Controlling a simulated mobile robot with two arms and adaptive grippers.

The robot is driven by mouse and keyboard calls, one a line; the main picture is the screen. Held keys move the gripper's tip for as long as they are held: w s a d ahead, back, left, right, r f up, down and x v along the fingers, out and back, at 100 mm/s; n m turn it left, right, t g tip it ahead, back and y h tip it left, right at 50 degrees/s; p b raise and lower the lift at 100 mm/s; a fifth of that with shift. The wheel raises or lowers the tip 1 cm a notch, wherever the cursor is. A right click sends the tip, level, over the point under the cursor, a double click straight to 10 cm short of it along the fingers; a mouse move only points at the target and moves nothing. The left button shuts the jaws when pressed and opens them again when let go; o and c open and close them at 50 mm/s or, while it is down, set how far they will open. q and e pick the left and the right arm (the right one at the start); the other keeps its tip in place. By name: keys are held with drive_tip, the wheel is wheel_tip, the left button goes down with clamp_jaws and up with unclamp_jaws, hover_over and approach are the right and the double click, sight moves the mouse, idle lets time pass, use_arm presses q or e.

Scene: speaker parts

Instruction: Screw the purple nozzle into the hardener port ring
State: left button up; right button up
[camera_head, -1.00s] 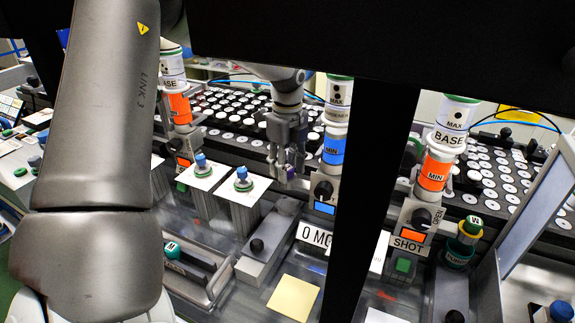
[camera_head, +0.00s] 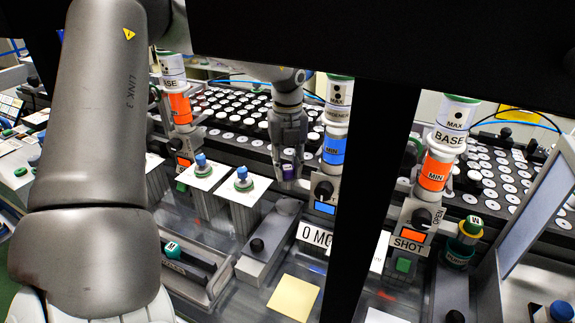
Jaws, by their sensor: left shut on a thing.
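My left gripper (camera_head: 289,162) hangs down in the middle of the head view, just left of the hardener column with the blue MIN label (camera_head: 335,149). It is shut on the small purple nozzle (camera_head: 288,170), which shows dark purple between the fingertips. The nozzle is beside the grey dispenser block with the black knob (camera_head: 324,190). I cannot make out the hardener port ring, nor whether the nozzle touches it. My right gripper is not in view.
Two orange-labelled base columns (camera_head: 181,108) (camera_head: 435,172) stand left and right of the hardener. White cards with blue-topped green parts (camera_head: 242,180) stand left of the gripper. A dark post (camera_head: 378,190) crosses the front. A rack of white caps (camera_head: 236,118) lies behind.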

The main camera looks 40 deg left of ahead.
use_arm(q)
drive_tip(key=m, duration=0.6)
drive_tip(key=o, duration=0.6)
drive_tip(key=shift+c, duration=0.2)
drive_tip(key=n, duration=0.6)
drive_tip(key=shift+n, duration=0.4)
drive_tip(key=n, duration=0.5)
